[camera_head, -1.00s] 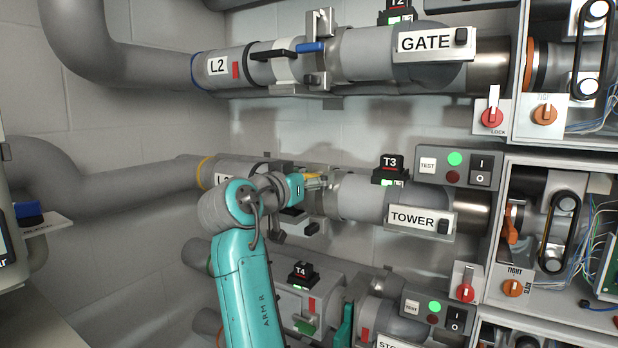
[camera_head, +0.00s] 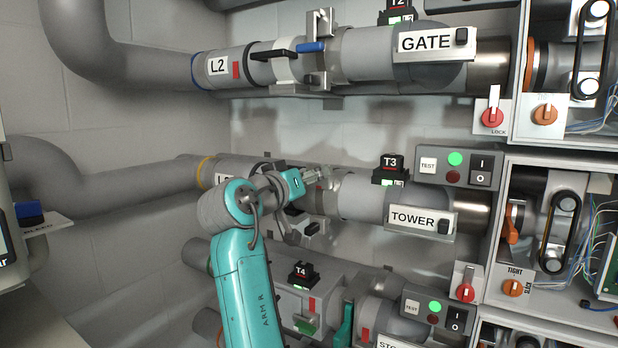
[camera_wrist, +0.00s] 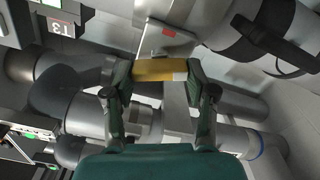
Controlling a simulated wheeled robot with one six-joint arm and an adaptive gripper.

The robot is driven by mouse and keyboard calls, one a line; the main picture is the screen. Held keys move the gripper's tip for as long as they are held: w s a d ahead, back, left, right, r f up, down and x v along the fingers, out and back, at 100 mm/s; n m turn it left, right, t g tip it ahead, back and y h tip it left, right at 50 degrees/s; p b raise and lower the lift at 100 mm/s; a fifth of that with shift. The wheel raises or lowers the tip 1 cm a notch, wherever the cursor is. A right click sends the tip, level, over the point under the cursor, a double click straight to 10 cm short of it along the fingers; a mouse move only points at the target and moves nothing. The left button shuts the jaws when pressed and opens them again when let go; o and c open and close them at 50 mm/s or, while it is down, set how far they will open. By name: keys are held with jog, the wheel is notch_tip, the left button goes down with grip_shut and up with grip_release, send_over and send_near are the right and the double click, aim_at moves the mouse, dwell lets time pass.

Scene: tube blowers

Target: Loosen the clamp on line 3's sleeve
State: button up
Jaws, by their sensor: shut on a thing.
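Line 3's pipe (camera_head: 358,197) runs across the middle of the head view, with the T3 unit (camera_head: 392,163) on top and a TOWER plate (camera_head: 420,219) to the right. Its L3 label is mostly hidden behind my arm. My gripper (camera_head: 313,175) is at the sleeve, left of the pipe's wide grey section. In the wrist view, my gripper's green fingers (camera_wrist: 160,72) are shut on a yellow bar (camera_wrist: 155,68), apparently the clamp's handle. The bar lies crosswise between the fingertips. In the head view the clamp is mostly hidden by my gripper.
Line 2 (camera_head: 370,53), with its own clamp (camera_head: 287,57) and GATE plate, runs above. The T4 unit (camera_head: 302,277) and more pipes lie below. Control boxes (camera_head: 455,167) and open cabinets stand to the right. Bare wall shows between lines 2 and 3.

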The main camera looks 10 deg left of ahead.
jog(key=n, duration=1.3)
jog(key=shift+a+f, duration=0.15)
jog(key=shift+f, duration=0.1)
jog(key=shift+n, duration=0.4)
jog(key=o, duration=1.2)
jog(key=shift+c, duration=0.2)
jog(key=v, duration=1.2)
